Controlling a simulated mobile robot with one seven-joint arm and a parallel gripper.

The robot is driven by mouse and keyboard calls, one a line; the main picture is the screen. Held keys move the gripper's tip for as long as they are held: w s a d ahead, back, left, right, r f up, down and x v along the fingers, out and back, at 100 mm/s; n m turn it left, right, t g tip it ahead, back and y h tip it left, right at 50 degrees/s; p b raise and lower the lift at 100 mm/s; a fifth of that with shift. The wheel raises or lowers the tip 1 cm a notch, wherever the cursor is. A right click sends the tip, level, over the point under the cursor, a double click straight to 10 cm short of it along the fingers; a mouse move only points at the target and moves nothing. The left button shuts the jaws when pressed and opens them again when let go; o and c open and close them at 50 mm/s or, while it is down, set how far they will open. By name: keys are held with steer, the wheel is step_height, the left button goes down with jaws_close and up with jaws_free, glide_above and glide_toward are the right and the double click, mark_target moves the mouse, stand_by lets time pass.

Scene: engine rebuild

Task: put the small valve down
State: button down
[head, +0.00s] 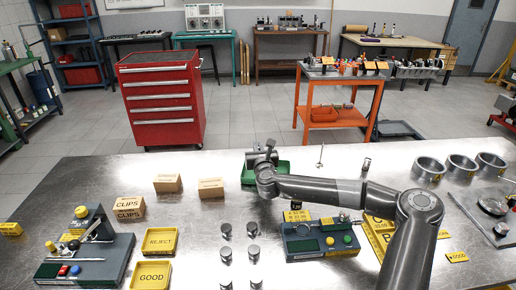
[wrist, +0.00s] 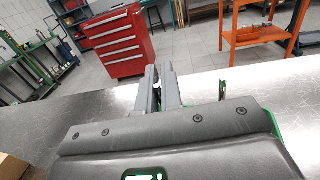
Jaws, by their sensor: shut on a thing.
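My gripper (head: 264,152) is out over the far part of the steel bench, above or beside a green tray (head: 248,178). In the wrist view its two fingers (wrist: 158,88) are close together, shut on the small valve. The valve is almost wholly hidden by the fingers, and only a small bit shows between them. I cannot tell how high it is above the tray. A thin-stemmed, valve-like part (head: 320,157) shows to the right of my gripper; a thin upright part also shows right of the fingers in the wrist view (wrist: 222,90).
Cardboard boxes (head: 168,183) are left of the tray. A yellow REJECT tray (head: 160,241), a GOOD tray (head: 152,275) and several metal cylinders (head: 226,254) are nearer. Grey rings (head: 425,170) stand at right. A red cabinet (head: 160,97) and orange cart (head: 335,115) are beyond.

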steer(key=shift+f, duration=0.15)
steer(key=c, duration=1.6)
jaws_free()
steer(key=s, duration=1.2)
steer(key=shift+d, duration=0.45)
